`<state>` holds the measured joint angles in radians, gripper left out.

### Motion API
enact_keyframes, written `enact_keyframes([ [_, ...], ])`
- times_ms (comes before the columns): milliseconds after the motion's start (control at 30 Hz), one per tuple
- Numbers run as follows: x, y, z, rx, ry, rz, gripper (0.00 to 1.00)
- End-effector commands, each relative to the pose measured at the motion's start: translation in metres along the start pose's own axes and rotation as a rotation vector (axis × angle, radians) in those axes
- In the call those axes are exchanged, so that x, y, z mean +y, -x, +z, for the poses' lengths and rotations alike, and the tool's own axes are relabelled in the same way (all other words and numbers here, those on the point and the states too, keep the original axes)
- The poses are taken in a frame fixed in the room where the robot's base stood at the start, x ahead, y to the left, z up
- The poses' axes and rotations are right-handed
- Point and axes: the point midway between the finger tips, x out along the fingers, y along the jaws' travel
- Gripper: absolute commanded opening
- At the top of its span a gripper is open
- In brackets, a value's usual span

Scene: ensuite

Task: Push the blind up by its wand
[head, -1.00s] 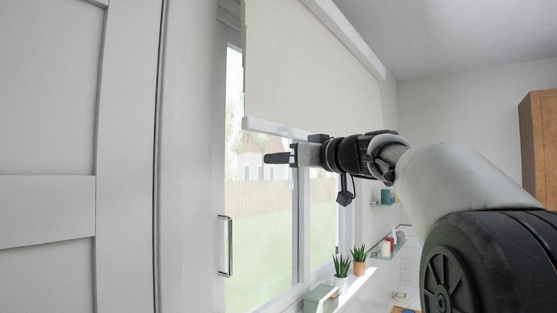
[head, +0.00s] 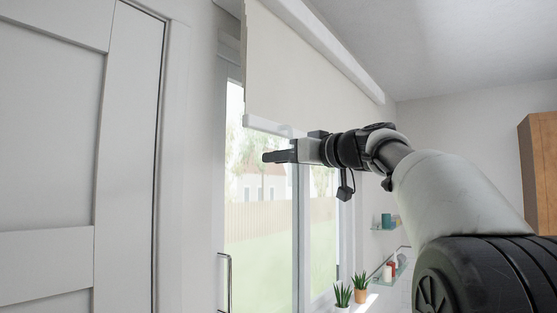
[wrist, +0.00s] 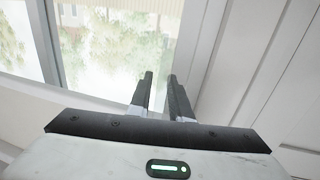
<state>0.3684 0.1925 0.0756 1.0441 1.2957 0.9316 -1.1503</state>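The pale roller blind (head: 300,80) hangs over the upper part of the window in the head view, its white bottom bar (head: 266,125) just above my gripper. A small pale piece (head: 287,131), perhaps the wand, shows at the bar above the gripper; its lower part is hidden or too faint to tell. My gripper (head: 268,156) points left below the bar, in front of the glass. In the wrist view my gripper (wrist: 160,76) has its two dark fingers apart, with nothing visible between them. Whether it touches the wand or bar cannot be told.
A white panelled door (head: 50,150) fills the left, with a metal handle (head: 228,283) near the window frame. Two potted plants (head: 352,290) stand on the sill below. Glass shelves (head: 385,228) with small items and a wooden cabinet (head: 540,170) are on the right.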

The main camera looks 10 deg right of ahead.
Motion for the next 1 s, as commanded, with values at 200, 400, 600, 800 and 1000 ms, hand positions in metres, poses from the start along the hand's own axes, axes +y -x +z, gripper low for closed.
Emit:
enact_keyframes([
  [200, 0.000, 0.000, 0.000, -0.001, 0.000, 0.000, 0.28],
  [400, 0.001, 0.004, 0.001, -0.001, 0.001, 0.001, 0.28],
  [600, 0.001, 0.035, 0.004, 0.000, 0.003, 0.005, 0.28],
  [800, 0.001, 0.085, 0.004, 0.000, 0.002, 0.006, 0.28],
  [1000, 0.001, 0.132, 0.002, 0.000, 0.002, 0.005, 0.28],
])
